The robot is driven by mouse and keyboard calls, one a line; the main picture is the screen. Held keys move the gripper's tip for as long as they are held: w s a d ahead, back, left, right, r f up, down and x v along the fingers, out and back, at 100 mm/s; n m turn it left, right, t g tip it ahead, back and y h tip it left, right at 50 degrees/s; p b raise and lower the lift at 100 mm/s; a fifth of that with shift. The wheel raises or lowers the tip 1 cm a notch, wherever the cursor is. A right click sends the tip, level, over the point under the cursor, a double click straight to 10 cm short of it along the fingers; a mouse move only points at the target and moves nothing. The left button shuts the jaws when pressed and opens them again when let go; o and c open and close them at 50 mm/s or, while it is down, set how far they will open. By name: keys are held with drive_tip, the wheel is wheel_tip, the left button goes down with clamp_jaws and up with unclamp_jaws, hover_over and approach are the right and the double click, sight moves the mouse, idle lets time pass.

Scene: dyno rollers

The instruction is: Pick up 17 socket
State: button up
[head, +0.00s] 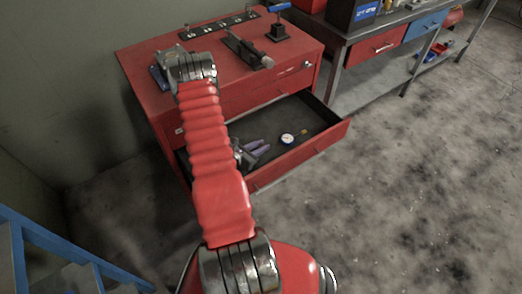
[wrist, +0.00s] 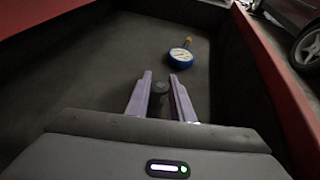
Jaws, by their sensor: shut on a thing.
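My gripper (wrist: 160,78) has two purple fingers and is shut on a small dark round thing (wrist: 158,88), which looks like the 17 socket. I cannot read any size mark on it. The fingers sit on either side of it, inside the open drawer (head: 310,114). In the head view my gripper (head: 257,147) shows low in the drawer beside my red arm. The socket cannot be made out there.
A blue-rimmed dial gauge (wrist: 180,54) lies on the drawer floor ahead of the fingers. The red drawer walls surround my gripper. The red cabinet top (head: 150,60) holds several tools. A workbench (head: 385,30) stands at the right.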

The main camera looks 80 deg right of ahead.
sight(261, 146)
clamp_jaws()
drive_tip(key=shift+r, duration=0.1)
drive_tip(key=shift+r, duration=4.9)
